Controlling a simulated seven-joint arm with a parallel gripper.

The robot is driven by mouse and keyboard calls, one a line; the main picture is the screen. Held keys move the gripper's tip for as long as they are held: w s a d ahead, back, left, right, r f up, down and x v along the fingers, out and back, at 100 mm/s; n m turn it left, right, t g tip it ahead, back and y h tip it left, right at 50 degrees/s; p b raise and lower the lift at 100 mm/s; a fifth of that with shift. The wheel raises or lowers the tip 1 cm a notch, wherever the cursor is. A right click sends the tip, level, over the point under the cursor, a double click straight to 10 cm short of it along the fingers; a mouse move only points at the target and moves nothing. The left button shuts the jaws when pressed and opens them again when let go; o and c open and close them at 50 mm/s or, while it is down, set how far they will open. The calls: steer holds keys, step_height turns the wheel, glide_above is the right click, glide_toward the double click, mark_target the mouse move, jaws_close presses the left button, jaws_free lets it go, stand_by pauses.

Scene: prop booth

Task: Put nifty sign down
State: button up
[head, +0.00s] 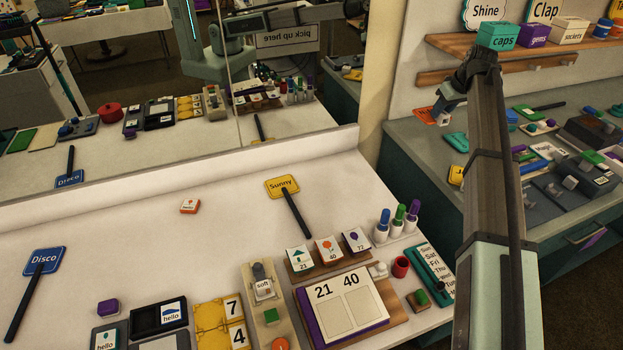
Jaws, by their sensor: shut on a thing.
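My gripper (446,101) is at the upper right, beyond the white table's right end, at the far end of my raised arm. It is small and partly hidden by my own wrist. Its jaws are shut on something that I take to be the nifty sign. An orange piece (424,116) with pale marks shows right beside the fingertips. I cannot read a word on it, nor tell whether it is in the jaws or lies on the counter behind. No sign with a readable "Nifty" is in view.
The white table (150,228) has free room at its middle left. A yellow Sunny sign (281,186) and a blue Disco sign (44,261) lie on it. Several props crowd its front edge. A mirror stands behind. A grey-green counter (400,140) and shelf (440,76) with boxes are right.

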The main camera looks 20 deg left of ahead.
steer(key=s+a+f+n+g+y, duration=0.1)
steer(key=s+a+f+n, duration=0.15)
steer(key=s+a, duration=0.85)
steer(key=s+a+f+n, duration=0.25)
steer(key=s+a, duration=0.55)
steer(key=a, duration=0.6)
steer(key=s+a+f+n+g, duration=0.1)
steer(key=s+a+f, duration=0.1)
steer(key=s+a, duration=0.5)
steer(key=s+a+f+n, duration=0.2)
steer(key=s+a, duration=0.1)
steer(key=s, duration=0.8)
steer(key=s+a+f+n+g, duration=0.1)
steer(key=s+a+f, duration=0.1)
steer(key=s+a, duration=0.5)
steer(key=shift+s+d+f, duration=0.3)
steer(key=shift+s+f, duration=0.05)
steer(key=shift+f, duration=1.1)
steer(key=shift+s+d+f, duration=0.3)
steer(key=shift+s+f, duration=0.05)
steer(key=shift+f, duration=1.1)
steer(key=shift+s+d+f, duration=0.3)
steer(key=shift+s+f, duration=0.05)
steer(key=shift+f, duration=1.1)
steer(key=shift+f, duration=0.1)
steer(key=o, duration=1)
